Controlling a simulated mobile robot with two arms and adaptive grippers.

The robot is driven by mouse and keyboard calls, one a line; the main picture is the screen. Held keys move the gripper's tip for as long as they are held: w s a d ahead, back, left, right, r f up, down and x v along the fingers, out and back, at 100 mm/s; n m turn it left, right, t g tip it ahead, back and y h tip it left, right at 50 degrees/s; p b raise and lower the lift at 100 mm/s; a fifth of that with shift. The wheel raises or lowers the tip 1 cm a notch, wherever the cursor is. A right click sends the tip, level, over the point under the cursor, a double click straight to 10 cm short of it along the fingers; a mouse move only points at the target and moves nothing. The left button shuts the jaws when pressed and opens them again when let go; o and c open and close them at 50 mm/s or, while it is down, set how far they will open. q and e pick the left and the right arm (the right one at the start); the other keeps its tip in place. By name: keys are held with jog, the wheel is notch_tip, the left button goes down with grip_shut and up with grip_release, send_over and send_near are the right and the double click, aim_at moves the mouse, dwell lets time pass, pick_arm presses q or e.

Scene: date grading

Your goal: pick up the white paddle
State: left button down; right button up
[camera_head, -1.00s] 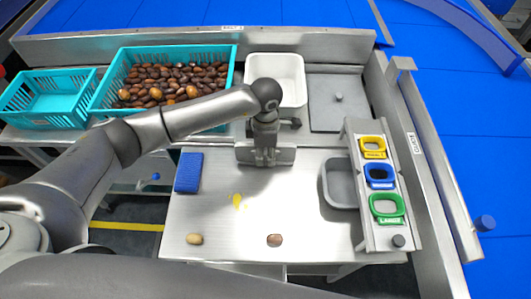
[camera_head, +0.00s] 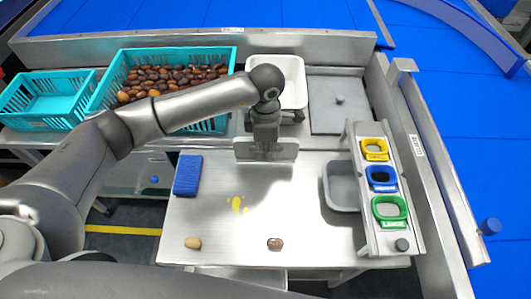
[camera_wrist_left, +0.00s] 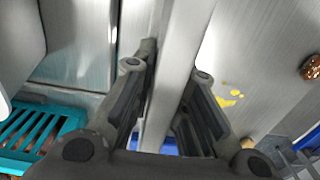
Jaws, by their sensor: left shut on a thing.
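The paddle (camera_head: 284,151) shows as a pale grey-white flat board standing on edge at the back of the steel table. My left gripper (camera_head: 264,140) points down over its middle and is shut on it. In the left wrist view the paddle (camera_wrist_left: 178,60) runs as a long pale bar between the two fingers of my left gripper (camera_wrist_left: 167,72). I cannot tell whether its lower edge touches the table. My right gripper is not in view.
Left of the paddle lies a blue sponge-like block (camera_head: 188,174). Two dates (camera_head: 194,243) (camera_head: 275,244) lie near the table's front edge, with a yellow smear (camera_head: 238,205) behind. A rack with coloured frames (camera_head: 377,178) stands right. Teal crates (camera_head: 107,92) and a white tub (camera_head: 295,72) stand behind.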

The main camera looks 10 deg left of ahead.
pick_arm(q)
jog(key=s+d+r+b, duration=0.2)
jog(key=s+d+r, duration=0.2)
jog(key=s+r, duration=0.5)
jog(key=s, duration=0.3)
jog(key=shift+s+b, duration=0.3)
jog(key=shift+b, duration=0.05)
